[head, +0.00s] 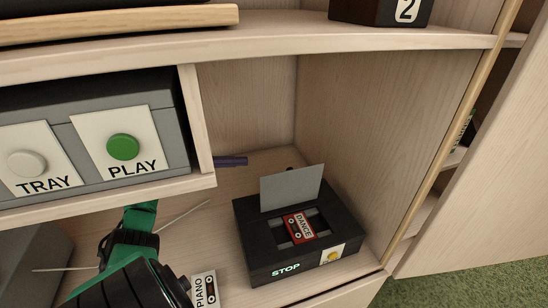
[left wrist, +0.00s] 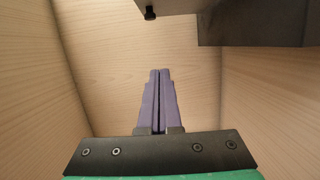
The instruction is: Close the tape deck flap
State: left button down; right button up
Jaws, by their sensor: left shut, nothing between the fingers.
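The black tape deck (head: 256,246) sits on the cabinet's lower shelf in the head view, with a lit STOP label on its front. Its grey flap (head: 291,188) stands up, open, at the back of the deck. A red DANCE cassette (head: 299,227) lies in the bay in front of the flap. My left gripper (head: 243,161) is shut and empty. Its purple fingers show behind and left of the flap, apart from it; the wrist is hidden by the shelf compartment. The fingers also show together in the left wrist view (left wrist: 159,74). My right gripper is not in view.
A grey unit with TRAY and PLAY (head: 123,147) buttons fills the upper-left compartment, above my left arm. A PIANO cassette (head: 204,289) lies left of the deck. The cabinet side wall (head: 385,140) stands right of it. A dark block (left wrist: 255,24) hangs into the wrist view's upper right.

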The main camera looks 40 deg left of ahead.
aim_at(290, 186)
pick_arm(q)
jog(key=w+d+p, duration=0.2)
jog(key=w+d, duration=0.3)
jog(key=d, duration=0.5)
jog(key=shift+d+r, duration=0.15)
jog(key=shift+d, duration=0.25)
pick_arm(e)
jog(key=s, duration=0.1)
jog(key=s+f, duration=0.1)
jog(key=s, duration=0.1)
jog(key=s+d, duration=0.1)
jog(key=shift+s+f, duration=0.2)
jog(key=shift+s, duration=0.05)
pick_arm(q)
jog(key=shift+w+d, duration=0.1)
jog(key=shift+w, duration=0.1)
